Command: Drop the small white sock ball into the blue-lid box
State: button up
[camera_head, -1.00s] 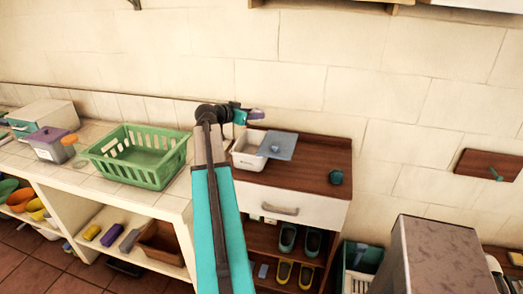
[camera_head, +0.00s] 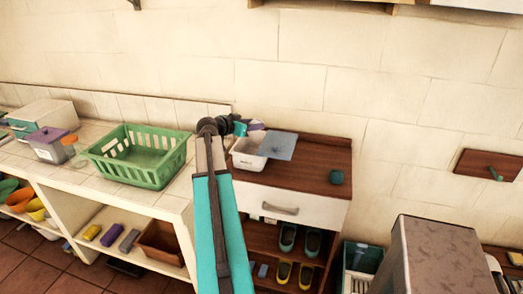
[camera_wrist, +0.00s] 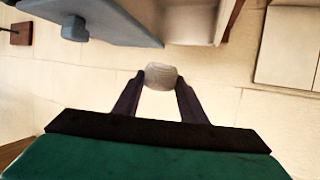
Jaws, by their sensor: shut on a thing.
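The small white sock ball (camera_wrist: 161,76) is between the fingertips of my gripper (camera_wrist: 161,80) in the wrist view. The gripper is shut on it. In the head view my gripper (camera_head: 256,126) is just above the back left part of the white box (camera_head: 243,158); the ball is hard to make out there. The blue lid (camera_head: 279,146) is off to the box's right side, leaving the box's left part open. In the wrist view the lid (camera_wrist: 95,20) and part of the box (camera_wrist: 190,18) show at the top edge. The box's inside is mostly hidden.
The box stands on a brown cabinet top (camera_head: 308,172) with a small teal object (camera_head: 337,177) at right. A green basket (camera_head: 140,155) stands on the tiled counter at left. The tiled wall (camera_head: 330,100) is close behind my gripper.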

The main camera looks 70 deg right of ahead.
jog(key=shift+f, duration=0.65)
jog(key=o, duration=1.1)
jog(key=shift+o, duration=0.2)
jog(key=shift+a, duration=0.1)
jog(key=b+v, duration=0.4)
jog(key=v, duration=0.9)
jog(key=shift+a+r, duration=0.15)
jog(key=shift+a, duration=0.1)
